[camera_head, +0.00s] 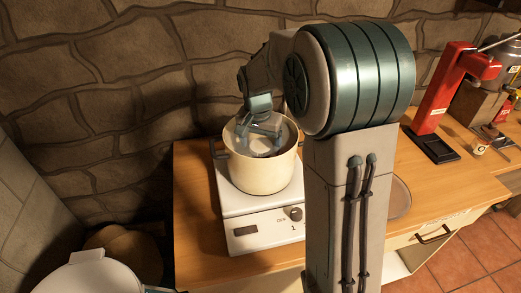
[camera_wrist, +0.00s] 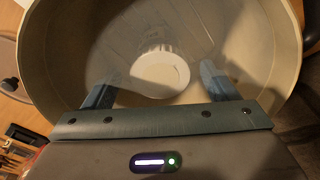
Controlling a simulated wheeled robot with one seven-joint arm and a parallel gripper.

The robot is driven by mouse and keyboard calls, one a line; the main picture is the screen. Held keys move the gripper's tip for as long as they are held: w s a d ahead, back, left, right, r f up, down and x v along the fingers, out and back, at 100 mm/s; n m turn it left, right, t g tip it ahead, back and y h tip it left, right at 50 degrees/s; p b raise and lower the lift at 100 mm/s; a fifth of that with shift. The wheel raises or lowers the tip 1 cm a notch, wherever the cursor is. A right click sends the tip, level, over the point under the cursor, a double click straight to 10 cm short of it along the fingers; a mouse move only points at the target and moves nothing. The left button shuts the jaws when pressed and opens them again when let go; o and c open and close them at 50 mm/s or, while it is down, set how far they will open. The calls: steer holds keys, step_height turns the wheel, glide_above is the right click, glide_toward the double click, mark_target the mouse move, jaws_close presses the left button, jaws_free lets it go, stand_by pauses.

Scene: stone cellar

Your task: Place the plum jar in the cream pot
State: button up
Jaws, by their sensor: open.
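The cream pot (camera_head: 262,172) stands on a white hotplate, and its round inside (camera_wrist: 60,50) fills much of the wrist view. My gripper (camera_head: 259,137) is over the pot's mouth and reaches down into it. In the wrist view my gripper (camera_wrist: 158,88) has its two fingers spread apart, with space between them. A pale round lid-like disc with a clear, glassy body, seemingly the jar (camera_wrist: 165,72), is inside the pot between and beyond the fingertips. No plum colour shows on it. I cannot tell whether a finger touches it.
The white hotplate (camera_head: 243,232) with a knob sits on the wooden counter (camera_head: 193,190). A red press (camera_head: 443,95) and small items stand at the right. A stone wall is close behind the pot, and a white lidded bin (camera_head: 95,275) is at lower left.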

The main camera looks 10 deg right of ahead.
steer(key=r, duration=0.5)
steer(key=s+r, duration=0.1)
steer(key=r, duration=0.2)
steer(key=shift+a+r, duration=0.15)
steer(key=shift+a, duration=0.15)
steer(key=s+f+n+t, duration=0.1)
steer(key=s+f+n, duration=0.1)
steer(key=s, duration=0.9)
steer(key=s+f+n, duration=0.1)
steer(key=s+n, duration=0.3)
steer(key=s, duration=0.7)
steer(key=shift+s+d+f+n+t+y, duration=0.35)
steer(key=shift+f+n+t+y, duration=0.05)
